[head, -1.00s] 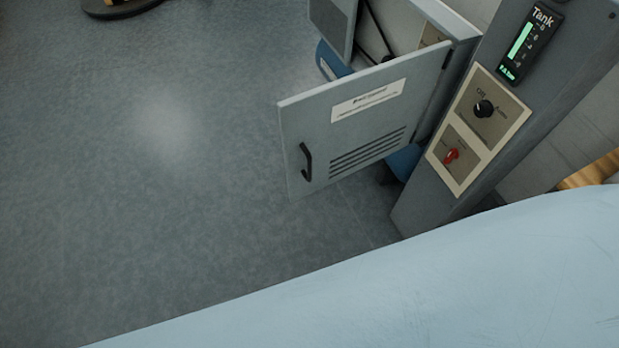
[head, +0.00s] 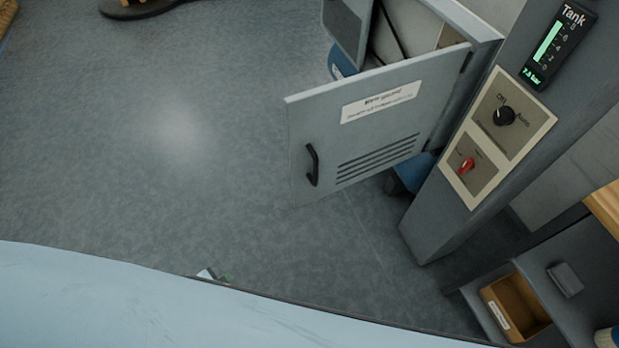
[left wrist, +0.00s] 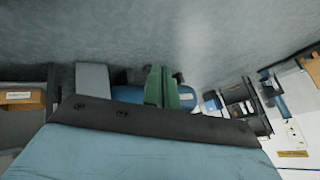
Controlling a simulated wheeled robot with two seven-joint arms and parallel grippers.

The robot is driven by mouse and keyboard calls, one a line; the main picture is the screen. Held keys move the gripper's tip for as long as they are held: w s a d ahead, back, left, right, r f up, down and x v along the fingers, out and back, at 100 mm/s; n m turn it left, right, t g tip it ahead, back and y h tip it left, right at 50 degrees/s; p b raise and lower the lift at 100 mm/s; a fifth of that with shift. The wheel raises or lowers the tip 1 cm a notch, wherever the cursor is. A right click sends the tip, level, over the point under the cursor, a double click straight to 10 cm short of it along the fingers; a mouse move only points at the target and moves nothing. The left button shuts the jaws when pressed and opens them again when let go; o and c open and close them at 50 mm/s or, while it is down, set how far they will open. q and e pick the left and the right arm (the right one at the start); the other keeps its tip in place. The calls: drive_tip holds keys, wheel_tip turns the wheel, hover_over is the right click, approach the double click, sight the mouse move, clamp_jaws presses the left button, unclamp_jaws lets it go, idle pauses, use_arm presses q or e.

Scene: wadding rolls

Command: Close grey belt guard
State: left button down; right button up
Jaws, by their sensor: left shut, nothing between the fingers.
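The grey belt guard (head: 360,125) is a flat hinged door with a white label, several vent slots and a black handle (head: 313,164) near its free left edge. It stands swung open from the grey cabinet, its hinge side at the right. Only a small white and green bit of my left gripper (head: 214,276) shows, below and left of the guard and clear of it. In the left wrist view the green fingers of my left gripper (left wrist: 169,88) are together and empty, with a blue rounded body (left wrist: 127,94) behind them. My right gripper is out of view.
A grey column with a Tank gauge (head: 558,45), a black knob (head: 503,116) and a red switch (head: 466,165) stands right of the guard. An open brown box (head: 516,306) is at lower right. The floor (head: 180,180) left of the guard is clear.

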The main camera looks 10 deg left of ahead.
use_arm(q)
drive_tip(key=w+r+m+t+h+b, duration=0.1)
drive_tip(key=w+r+m+t+b, duration=0.2)
drive_tip(key=w, duration=0.5)
drive_tip(key=m+t+h+b, duration=0.5)
drive_tip(key=m+h, duration=0.4)
drive_tip(key=m, duration=0.5)
approach(299, 171)
wheel_tip(299, 171, up, 3)
drive_tip(key=s, duration=0.2)
drive_tip(key=shift+g, duration=0.4)
drive_tip(key=x, duration=0.3)
drive_tip(key=b+x, duration=0.1)
drive_tip(key=x, duration=0.3)
drive_tip(key=b+x, duration=0.1)
drive_tip(key=x, duration=0.2)
drive_tip(key=shift+d+r, duration=0.3)
drive_tip(key=shift+r, duration=0.05)
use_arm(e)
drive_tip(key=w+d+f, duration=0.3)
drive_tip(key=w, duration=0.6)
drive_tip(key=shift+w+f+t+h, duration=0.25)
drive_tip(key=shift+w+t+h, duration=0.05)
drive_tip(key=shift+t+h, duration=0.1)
use_arm(q)
drive_tip(key=shift+w+a, duration=0.1)
